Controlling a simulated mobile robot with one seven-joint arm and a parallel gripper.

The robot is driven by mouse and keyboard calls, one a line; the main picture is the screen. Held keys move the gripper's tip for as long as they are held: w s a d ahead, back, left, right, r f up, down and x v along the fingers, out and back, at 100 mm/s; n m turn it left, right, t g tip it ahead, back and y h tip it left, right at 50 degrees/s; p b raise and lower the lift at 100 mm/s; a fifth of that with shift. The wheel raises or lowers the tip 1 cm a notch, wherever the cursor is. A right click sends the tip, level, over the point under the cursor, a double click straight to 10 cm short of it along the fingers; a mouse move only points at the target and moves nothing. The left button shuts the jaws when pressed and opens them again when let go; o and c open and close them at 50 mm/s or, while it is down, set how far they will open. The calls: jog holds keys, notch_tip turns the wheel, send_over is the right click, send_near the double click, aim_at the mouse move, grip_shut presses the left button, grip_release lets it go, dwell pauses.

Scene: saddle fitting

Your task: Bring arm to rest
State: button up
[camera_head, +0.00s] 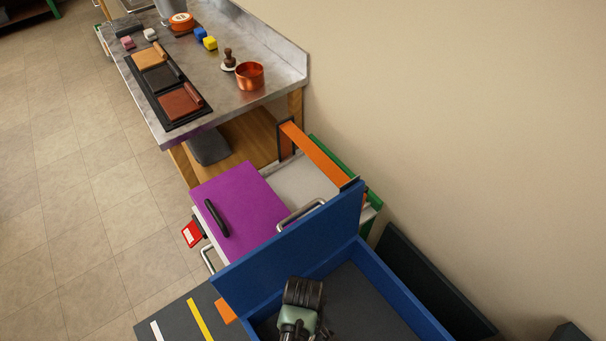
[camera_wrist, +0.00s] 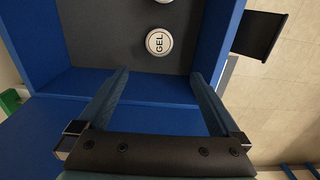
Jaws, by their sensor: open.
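My gripper (camera_wrist: 160,76) is open in the wrist view, its two fingers wide apart with nothing between them. It is over a blue open-topped box (camera_wrist: 125,86) with a dark grey floor. A white round container marked GEL (camera_wrist: 159,42) is on that floor, beyond the fingertips and apart from them. Part of a second white item shows at the wrist view's top edge. In the head view the blue box (camera_head: 290,243) is at the bottom, and a black and green part of my arm appears over it. My fingers cannot be made out there.
A purple panel (camera_head: 238,208) with a black handle lies beyond the blue box. A grey workbench (camera_head: 215,85) holds leather-coloured pieces on a black tray, a copper pot (camera_head: 250,75) and small blocks. The wall is close on the right; open tiled floor (camera_head: 80,220) is on the left.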

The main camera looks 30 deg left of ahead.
notch_tip(320, 180, up, 4)
jog(key=shift+f+p, duration=0.25)
jog(key=shift+p, duration=0.95)
jog(key=shift+w, duration=0.1)
